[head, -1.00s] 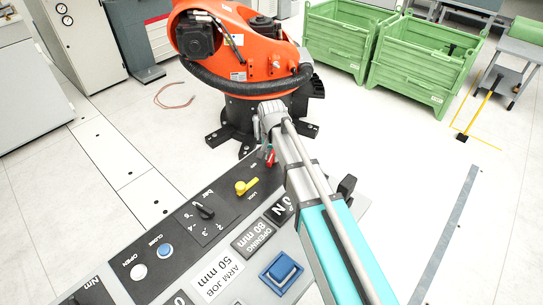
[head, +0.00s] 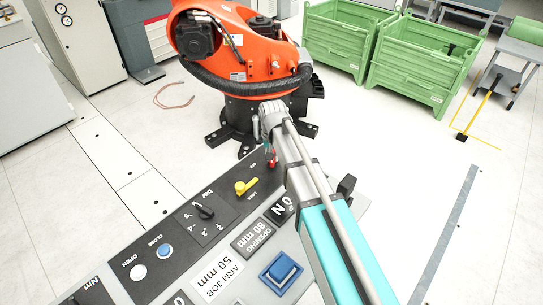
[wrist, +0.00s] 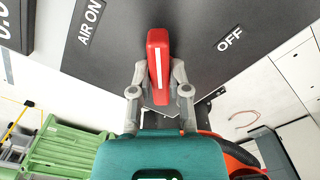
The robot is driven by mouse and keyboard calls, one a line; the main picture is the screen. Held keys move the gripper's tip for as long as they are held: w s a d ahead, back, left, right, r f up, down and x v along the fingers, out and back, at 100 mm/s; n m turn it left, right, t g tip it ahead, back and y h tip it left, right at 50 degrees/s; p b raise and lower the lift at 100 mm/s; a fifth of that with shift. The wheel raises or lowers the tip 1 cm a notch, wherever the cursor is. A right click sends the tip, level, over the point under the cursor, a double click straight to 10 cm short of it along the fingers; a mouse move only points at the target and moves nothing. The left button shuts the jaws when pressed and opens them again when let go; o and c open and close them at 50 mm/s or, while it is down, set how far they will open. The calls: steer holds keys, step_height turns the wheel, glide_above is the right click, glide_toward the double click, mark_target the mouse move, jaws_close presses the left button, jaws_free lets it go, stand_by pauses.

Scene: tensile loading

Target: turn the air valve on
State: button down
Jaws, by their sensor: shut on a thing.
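The air valve's red handle (wrist: 159,62), with a white stripe, stands nearly upright in the wrist view, tilted slightly. It lies between the AIR ON label (wrist: 90,22) on the left and the OFF label (wrist: 230,38) on the right. My gripper (wrist: 159,78) is shut on the handle, one grey finger on each side. In the head view the red handle (head: 272,161) is small at the far end of the dark panel, partly hidden by my arm. The gripper's fingers are hard to make out there.
The control panel (head: 150,240) carries a yellow lever (head: 245,187), a black knob (head: 205,211) and a blue button (head: 281,271). An orange robot arm (head: 240,60) stands just behind it. Green crates (head: 410,70) stand at the back right. Open floor lies on the right.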

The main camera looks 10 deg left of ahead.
steer(key=n, duration=0.5)
steer(key=shift+w+d+n, duration=0.1)
steer(key=shift+d+n, duration=0.2)
steer(key=shift+d, duration=0.05)
steer(key=shift+w+d+n, duration=0.1)
steer(key=shift+w+n, duration=0.05)
steer(key=shift+n, duration=1)
steer(key=shift+w+d+n, duration=0.1)
steer(key=shift+n, duration=1.05)
steer(key=c, duration=0.6)
jaws_free()
steer(key=shift+m, duration=0.3)
